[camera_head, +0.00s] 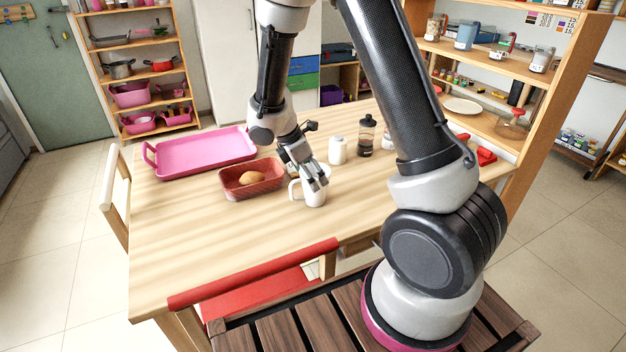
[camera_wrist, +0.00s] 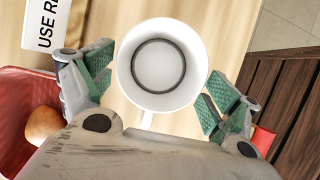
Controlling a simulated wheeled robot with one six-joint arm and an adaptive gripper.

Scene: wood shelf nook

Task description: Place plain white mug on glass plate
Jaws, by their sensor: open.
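The plain white mug (camera_head: 312,196) stands upright on the wooden table, its handle toward the left in the head view. My gripper (camera_head: 314,182) is right above it, fingers pointing down. In the wrist view my gripper (camera_wrist: 161,88) is open, with green-padded fingers on either side of the mug (camera_wrist: 125,66). Gaps show between the pads and the mug wall. The mug looks empty, with a dark ring inside, and its handle points toward the palm. A pale round plate (camera_head: 462,106) lies on the right shelf; I cannot tell whether it is glass.
A red basket (camera_head: 238,191) with a bread roll (camera_head: 250,178) is left of the mug. A pink tray (camera_head: 205,153) lies farther back. A white bottle (camera_head: 338,151) and a dark shaker (camera_head: 366,138) stand behind the mug. The table's front left is clear.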

